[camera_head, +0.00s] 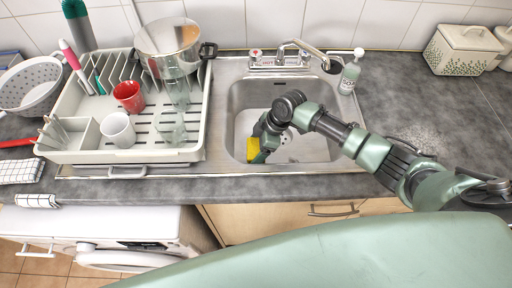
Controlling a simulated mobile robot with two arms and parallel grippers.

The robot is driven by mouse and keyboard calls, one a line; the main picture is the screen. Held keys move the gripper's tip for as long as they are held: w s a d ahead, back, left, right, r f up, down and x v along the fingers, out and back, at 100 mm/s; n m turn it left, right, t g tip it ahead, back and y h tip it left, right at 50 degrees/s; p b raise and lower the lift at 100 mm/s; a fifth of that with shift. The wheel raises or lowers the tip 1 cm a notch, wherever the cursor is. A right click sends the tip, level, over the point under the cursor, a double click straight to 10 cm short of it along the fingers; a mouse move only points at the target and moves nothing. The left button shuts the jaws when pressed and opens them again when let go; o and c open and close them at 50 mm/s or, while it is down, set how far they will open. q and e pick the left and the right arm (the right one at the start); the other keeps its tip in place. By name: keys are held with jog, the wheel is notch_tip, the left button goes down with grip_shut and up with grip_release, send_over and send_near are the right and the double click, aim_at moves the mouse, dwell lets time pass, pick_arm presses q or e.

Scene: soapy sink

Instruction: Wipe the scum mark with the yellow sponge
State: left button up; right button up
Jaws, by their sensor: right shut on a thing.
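The yellow sponge (253,146) is at the lower left of the sink basin, next to its left wall. My right gripper (260,152) reaches down into the basin and is shut on the sponge, partly covering it. I cannot tell whether the sponge touches the basin floor. A pale speckled patch (420,134) that looks like scum lies on the grey worktop right of the sink, beyond my right arm. Whether the basin holds a mark too is unclear, as my arm hides part of it. My left gripper is out of view.
The metal sink (239,98) has a tap (305,50) and a soap bottle (350,72) behind it. A dish rack (75,156) with a red cup (128,96), a white mug (118,130) and a pot (165,38) stands left. A patterned container (461,50) stands back right.

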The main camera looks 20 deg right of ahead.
notch_tip(320, 180, up, 3)
jog(key=p, duration=0.3)
dwell(0.4)
